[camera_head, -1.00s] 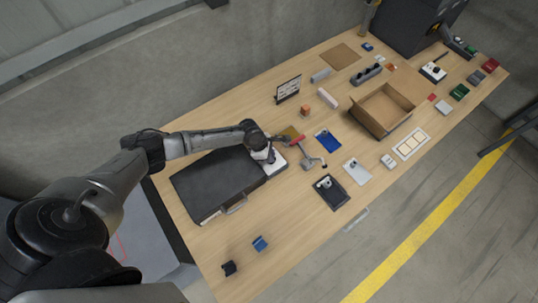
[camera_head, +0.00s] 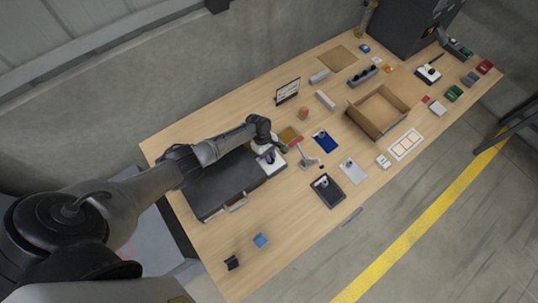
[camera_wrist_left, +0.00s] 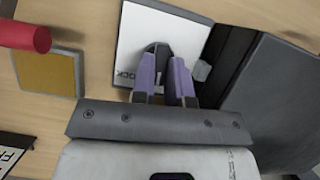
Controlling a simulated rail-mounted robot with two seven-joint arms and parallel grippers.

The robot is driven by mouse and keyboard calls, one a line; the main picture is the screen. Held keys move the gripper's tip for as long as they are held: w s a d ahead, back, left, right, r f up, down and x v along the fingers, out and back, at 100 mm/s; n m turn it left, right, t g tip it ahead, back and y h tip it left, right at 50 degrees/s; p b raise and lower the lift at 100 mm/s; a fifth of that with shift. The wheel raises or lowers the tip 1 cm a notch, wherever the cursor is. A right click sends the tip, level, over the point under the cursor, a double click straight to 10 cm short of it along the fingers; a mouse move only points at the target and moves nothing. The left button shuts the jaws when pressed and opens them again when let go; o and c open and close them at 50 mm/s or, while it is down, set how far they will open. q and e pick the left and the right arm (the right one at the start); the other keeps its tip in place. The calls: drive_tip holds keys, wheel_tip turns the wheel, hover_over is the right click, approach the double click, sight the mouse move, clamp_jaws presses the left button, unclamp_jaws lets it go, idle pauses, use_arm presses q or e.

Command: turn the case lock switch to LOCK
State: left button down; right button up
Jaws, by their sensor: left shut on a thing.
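The dark case (camera_head: 222,187) lies flat at the left of the table, with a handle on its near side. A white switch panel (camera_head: 276,168) sits at the case's right end, and it also shows in the left wrist view (camera_wrist_left: 190,30). Part of the word LOCK is readable on it. My left gripper (camera_head: 267,156) is over this panel. In the left wrist view its purple fingers (camera_wrist_left: 166,72) are shut on the dark switch knob (camera_wrist_left: 154,52). The fingers hide much of the knob, so I cannot tell which way it points. My right gripper is not in view.
A red-headed tool (camera_head: 304,157) and a yellow-brown square (camera_head: 289,136) lie close to the panel's right. Beyond are a blue plate (camera_head: 325,144), a dark tray (camera_head: 327,193) and an open cardboard box (camera_head: 376,133). The table's front left is mostly bare.

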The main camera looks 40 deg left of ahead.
use_arm(q)
drive_tip(key=m+g, duration=0.1)
drive_tip(key=m, duration=0.1)
drive_tip(key=m+g+b, duration=0.1)
drive_tip(key=m, duration=0.2)
drive_tip(key=shift+w+d+y, duration=0.1)
drive_tip(key=shift+w+y, duration=0.1)
drive_tip(key=shift+y, duration=0.2)
drive_tip(key=shift+w+d+m+g+y+b, duration=0.1)
drive_tip(key=shift+m+g+y+b, duration=0.25)
drive_tip(key=shift+m, duration=0.85)
drive_tip(key=shift+m+g+y+b, duration=0.25)
drive_tip(key=shift+m+g, duration=0.1)
drive_tip(key=shift+m, duration=0.85)
drive_tip(key=c, duration=1.1)
unclamp_jaws()
drive_tip(key=shift+r, duration=0.1)
drive_tip(key=shift+p+v, duration=0.5)
drive_tip(key=shift+v, duration=6.3)
